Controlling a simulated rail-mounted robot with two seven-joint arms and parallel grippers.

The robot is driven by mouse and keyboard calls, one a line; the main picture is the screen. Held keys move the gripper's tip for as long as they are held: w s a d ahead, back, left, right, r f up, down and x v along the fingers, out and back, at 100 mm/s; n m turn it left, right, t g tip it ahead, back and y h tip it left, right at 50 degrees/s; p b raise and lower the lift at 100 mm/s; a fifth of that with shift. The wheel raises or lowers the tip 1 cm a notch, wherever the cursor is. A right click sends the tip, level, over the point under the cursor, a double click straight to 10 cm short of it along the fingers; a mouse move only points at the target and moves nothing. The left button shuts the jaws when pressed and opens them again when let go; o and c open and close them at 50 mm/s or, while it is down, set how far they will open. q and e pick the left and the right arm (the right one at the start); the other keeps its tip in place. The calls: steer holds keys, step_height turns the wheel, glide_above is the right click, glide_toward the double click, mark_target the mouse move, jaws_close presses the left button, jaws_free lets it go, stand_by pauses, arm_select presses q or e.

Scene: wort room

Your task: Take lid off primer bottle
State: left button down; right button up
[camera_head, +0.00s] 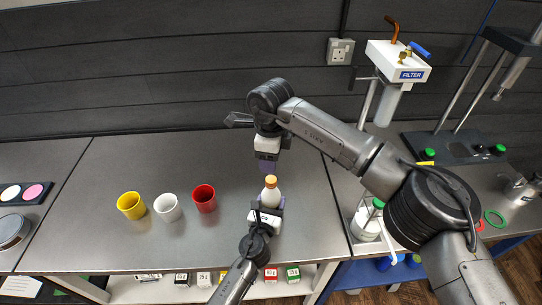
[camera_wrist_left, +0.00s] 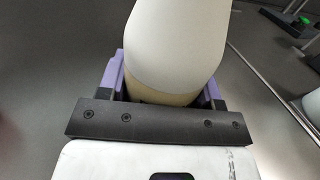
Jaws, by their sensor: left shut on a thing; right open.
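The primer bottle (camera_head: 270,192) is small and white with an orange lid (camera_head: 271,181). It stands near the front right of the steel table. My left gripper (camera_head: 266,205) comes in from the front and is shut on the bottle's lower body. In the left wrist view the pale bottle (camera_wrist_left: 178,45) fills the space between the purple fingers (camera_wrist_left: 165,85); its lid is out of that view. My right gripper (camera_head: 267,162) is open and points down just behind and above the lid. It looks apart from the lid, and its fingertips are partly hard to make out.
Yellow (camera_head: 131,205), white (camera_head: 168,207) and red (camera_head: 204,198) cups stand left of the bottle. A tray with coloured discs (camera_head: 22,193) lies at the far left. A filter stand (camera_head: 398,62) is at the right. The table's back half is clear.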

mark_target(271, 179)
steer(key=m, duration=0.5)
steer(key=shift+d+m, duration=0.1)
steer(key=shift+m, duration=0.2)
steer(key=m, duration=0.4)
steer(key=shift+f+m, duration=0.4)
steer(key=shift+f, duration=3.6)
steer(key=c, duration=0.9)
steer(key=shift+n, duration=1.5)
steer(key=shift+c, duration=0.2)
steer(key=shift+r, duration=0.3)
